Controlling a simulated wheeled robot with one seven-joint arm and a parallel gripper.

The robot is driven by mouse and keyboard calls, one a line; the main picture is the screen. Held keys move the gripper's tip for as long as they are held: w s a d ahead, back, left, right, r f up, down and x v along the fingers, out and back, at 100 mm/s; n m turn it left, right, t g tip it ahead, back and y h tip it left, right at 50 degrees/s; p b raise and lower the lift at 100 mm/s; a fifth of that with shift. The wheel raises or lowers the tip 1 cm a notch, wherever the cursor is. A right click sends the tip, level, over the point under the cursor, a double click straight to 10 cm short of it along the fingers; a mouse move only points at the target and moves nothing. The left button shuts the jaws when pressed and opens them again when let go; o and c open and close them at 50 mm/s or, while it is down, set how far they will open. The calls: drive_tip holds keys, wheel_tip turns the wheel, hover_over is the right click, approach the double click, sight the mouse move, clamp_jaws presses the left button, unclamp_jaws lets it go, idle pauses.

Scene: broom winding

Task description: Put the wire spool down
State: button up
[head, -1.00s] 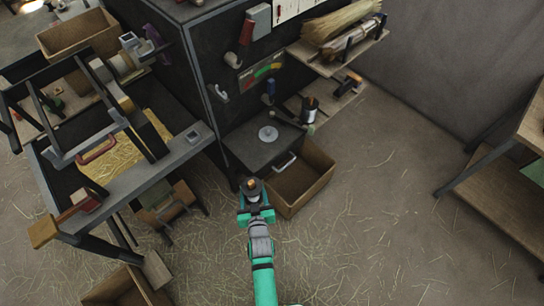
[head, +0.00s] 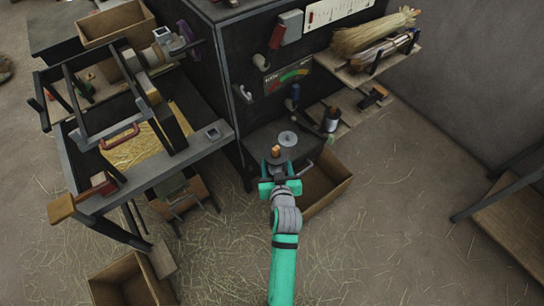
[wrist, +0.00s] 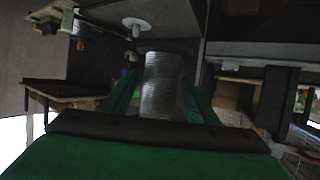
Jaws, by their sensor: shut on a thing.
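The wire spool (head: 276,159), with a dark round flange and a brownish tip, is at the end of my arm in the head view. In the wrist view its grey ribbed winding (wrist: 162,86) stands between my two green fingers. My gripper (head: 280,181) is shut on the spool and holds it over the near edge of a dark ledge (head: 259,146). A pale grey disc (head: 287,139) with a small centre knob is on that ledge, just beyond the spool. The spool hides part of the ledge, and its lower end is hidden in the head view.
An open wooden box (head: 327,187) stands on the floor to the right of my gripper. A workbench with a frame (head: 150,165) is at the left. Straw-strewn floor (head: 400,220) is open at the right.

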drive_tip(key=w+f, duration=0.2)
drive_tip(key=w, duration=0.1)
drive_tip(key=w+f, duration=0.3)
drive_tip(key=w, duration=0.1)
drive_tip(key=w+a+f, duration=0.1)
drive_tip(key=w+f, duration=0.2)
drive_tip(key=w, duration=0.1)
drive_tip(key=shift+a+f, duration=0.1)
drive_tip(key=shift+f, duration=0.1)
wheel_tip(320, 180, down, 3)
drive_tip(key=shift+w, duration=0.15)
drive_tip(key=shift+s+f, duration=0.1)
drive_tip(key=shift+s, duration=0.1)
drive_tip(key=shift+f, duration=0.1)
drive_tip(key=o, duration=1.5)
drive_tip(key=shift+f, duration=0.15)
drive_tip(key=shift+c, duration=0.2)
